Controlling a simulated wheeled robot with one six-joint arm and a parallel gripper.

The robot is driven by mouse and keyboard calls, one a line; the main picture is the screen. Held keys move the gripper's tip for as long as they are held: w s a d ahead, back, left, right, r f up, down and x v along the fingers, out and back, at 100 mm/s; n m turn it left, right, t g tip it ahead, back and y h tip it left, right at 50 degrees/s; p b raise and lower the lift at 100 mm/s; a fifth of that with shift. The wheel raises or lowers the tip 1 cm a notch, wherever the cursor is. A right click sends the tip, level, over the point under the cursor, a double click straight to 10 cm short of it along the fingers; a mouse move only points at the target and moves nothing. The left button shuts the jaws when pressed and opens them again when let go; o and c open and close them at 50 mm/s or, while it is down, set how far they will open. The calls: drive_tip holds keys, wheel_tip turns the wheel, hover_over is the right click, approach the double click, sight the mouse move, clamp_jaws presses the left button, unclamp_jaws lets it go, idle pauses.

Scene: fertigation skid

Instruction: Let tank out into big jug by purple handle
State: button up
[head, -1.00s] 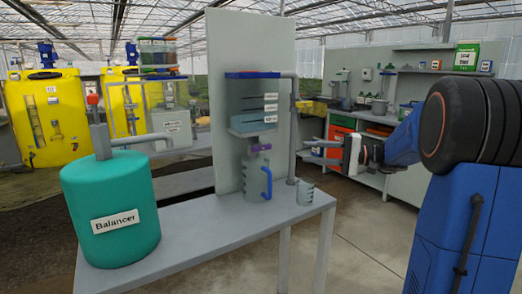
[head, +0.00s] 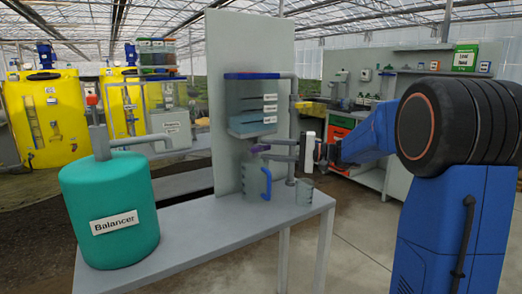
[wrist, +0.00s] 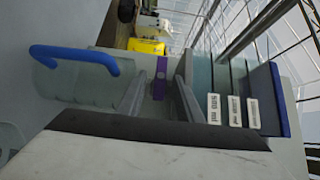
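The clear tank (head: 240,104) with a blue rim hangs on the grey panel, with blue liquid low in it. Its labels show in the wrist view (wrist: 220,70). The purple handle (head: 259,148) is below the tank; it also shows in the wrist view (wrist: 161,77). The big jug (head: 252,182), with a blue handle, stands under it on the bench and shows in the wrist view (wrist: 75,82). My gripper (head: 270,150) is open, level with the purple handle. In the wrist view its fingers (wrist: 160,90) lie on either side of the purple handle, with visible gaps.
A small grey jug (head: 305,192) stands right of the big jug, beneath a grey pipe (head: 293,110). The teal Balancer tank (head: 110,208) is at the bench's left end. The bench top (head: 215,222) between them is bare.

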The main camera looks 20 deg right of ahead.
sight(264, 149)
drive_tip(key=shift+x, duration=1.7)
drive_tip(key=shift+c, duration=0.4)
clamp_jaws()
